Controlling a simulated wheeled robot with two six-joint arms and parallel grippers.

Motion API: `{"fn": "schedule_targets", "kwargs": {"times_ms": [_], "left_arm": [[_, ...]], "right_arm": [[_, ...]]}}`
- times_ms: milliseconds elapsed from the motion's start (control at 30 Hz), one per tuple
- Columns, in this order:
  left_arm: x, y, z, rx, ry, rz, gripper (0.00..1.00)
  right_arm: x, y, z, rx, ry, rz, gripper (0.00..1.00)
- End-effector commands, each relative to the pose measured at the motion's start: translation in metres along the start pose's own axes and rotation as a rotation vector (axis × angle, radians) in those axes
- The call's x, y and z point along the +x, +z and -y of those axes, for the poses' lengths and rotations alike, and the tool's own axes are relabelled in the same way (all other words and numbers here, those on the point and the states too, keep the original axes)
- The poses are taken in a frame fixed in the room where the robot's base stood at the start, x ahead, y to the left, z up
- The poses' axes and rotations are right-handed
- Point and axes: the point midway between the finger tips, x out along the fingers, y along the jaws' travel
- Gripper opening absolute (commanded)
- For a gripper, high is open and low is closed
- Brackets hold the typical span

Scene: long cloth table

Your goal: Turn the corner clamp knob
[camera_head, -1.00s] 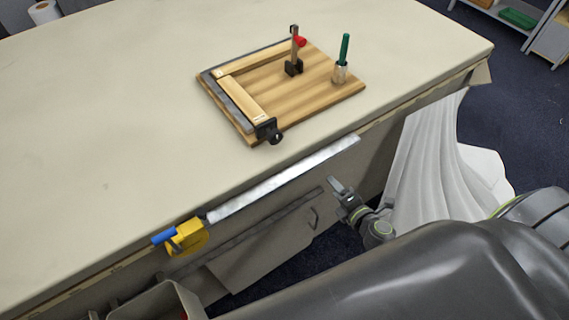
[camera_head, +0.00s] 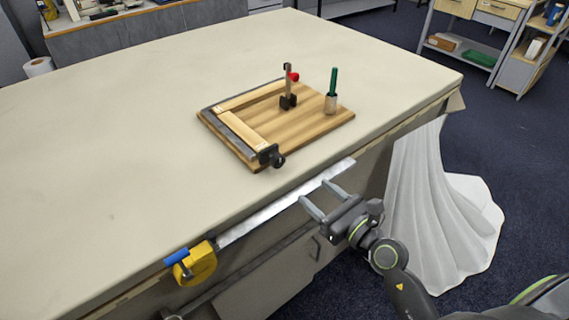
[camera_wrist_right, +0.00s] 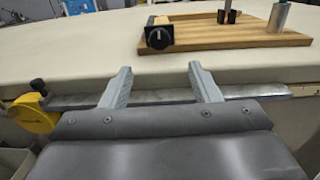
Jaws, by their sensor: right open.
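The corner clamp's black knob (camera_head: 277,160) sits at the front corner of a wooden board (camera_head: 306,130) on the table. It also shows in the right wrist view as a round black knob (camera_wrist_right: 157,37) with a light mark, facing me. A dark metal angle and pale wood strips (camera_head: 243,131) lie along the board's edges. My right gripper (camera_head: 322,197) is open and empty, in front of the table edge and below the knob. In the right wrist view its two fingers (camera_wrist_right: 160,86) are spread apart, with the knob beyond them. My left gripper is not in view.
A red-handled clamp (camera_head: 289,88) and a green-handled tool in a metal holder (camera_head: 331,103) stand on the board. A metal strip (camera_head: 284,202) and a yellow tool (camera_head: 197,264) line the table's front edge. The cloth table (camera_head: 120,140) is bare to the left.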

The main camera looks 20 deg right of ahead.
Motion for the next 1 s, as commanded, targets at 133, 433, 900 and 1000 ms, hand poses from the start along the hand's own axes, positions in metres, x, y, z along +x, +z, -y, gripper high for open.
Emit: {"fn": "schedule_targets", "kwargs": {"times_ms": [133,433,900,1000], "left_arm": [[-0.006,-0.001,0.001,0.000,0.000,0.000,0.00],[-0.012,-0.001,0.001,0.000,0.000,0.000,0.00],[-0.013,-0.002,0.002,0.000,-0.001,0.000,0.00],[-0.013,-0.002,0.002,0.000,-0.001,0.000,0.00]], "right_arm": [[0.033,0.002,0.000,0.003,0.000,0.003,0.56],[0.092,0.001,0.000,0.004,0.001,0.001,0.56],[0.128,0.000,0.000,0.003,0.000,-0.001,0.56],[0.128,0.000,0.000,0.003,0.000,-0.001,0.56]]}}
